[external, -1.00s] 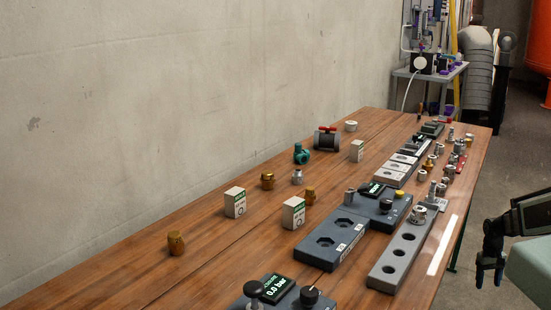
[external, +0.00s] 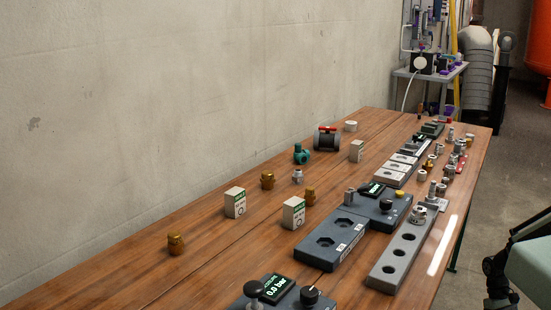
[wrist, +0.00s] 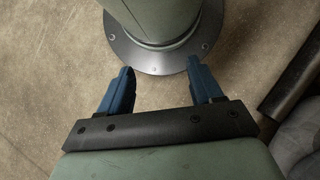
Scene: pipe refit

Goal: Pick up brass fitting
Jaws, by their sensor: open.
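Several brass fittings stand on the wooden table in the external view. One brass fitting (external: 176,244) is at the near left, one brass fitting (external: 267,181) is farther back by the wall, and a smaller brass fitting (external: 310,196) is next to a white box. My gripper (external: 501,301) is at the lower right edge of the external view, off the table's right side and far from these fittings. In the wrist view my gripper (wrist: 160,88) has its two blue fingers spread apart with nothing between them. Below them are the floor and my own round base.
White labelled boxes (external: 235,202) (external: 293,213) stand among the fittings. A dark block with hex sockets (external: 327,250), a grey block with holes (external: 391,269) and a pressure display unit (external: 278,286) line the right side. The table's left front is clear.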

